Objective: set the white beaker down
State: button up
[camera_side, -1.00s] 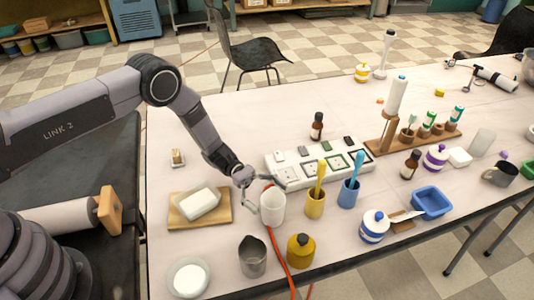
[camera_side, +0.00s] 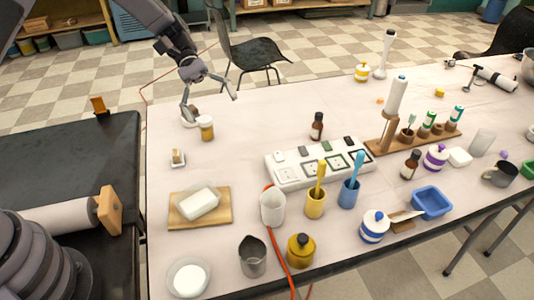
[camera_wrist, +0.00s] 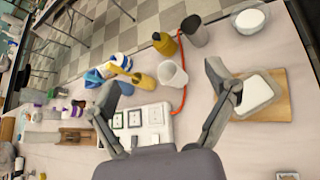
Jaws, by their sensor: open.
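The white beaker (camera_side: 272,207) stands upright on the table, left of the yellow cup (camera_side: 315,203) that holds a yellow-handled tool. It also shows in the wrist view (camera_wrist: 172,75), with its open mouth visible and nothing gripping it. My gripper (camera_side: 210,98) is open and empty, raised above the back left part of the table, well apart from the beaker. In the wrist view its two fingers are spread wide.
Near the beaker are a grey metal jug (camera_side: 252,257), a mustard bottle (camera_side: 301,251), a white block on a wooden board (camera_side: 222,219) and a white tile panel (camera_side: 290,180). A red cord (camera_side: 277,250) runs beside the beaker. An amber jar (camera_side: 206,128) stands below my gripper.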

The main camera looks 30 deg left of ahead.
jog(key=s+a+r+m+t+y, duration=0.25)
jog(key=s+r, duration=0.25)
jog(key=r, duration=0.3)
jog(key=s+a+r+m+t+y, duration=0.2)
jog(key=s+a+r+t+y, duration=0.2)
jog(key=s, duration=0.6)
jog(key=s+a+r+m+t+y, duration=0.3)
jog(key=s+a+r+t+y, duration=0.1)
jog(key=s+a, duration=0.5)
jog(key=shift+s+a+r+t, duration=0.15)
jog(key=shift+s+t, duration=0.2)
jog(key=shift+s, duration=0.35)
jog(key=shift+m, duration=0.25)
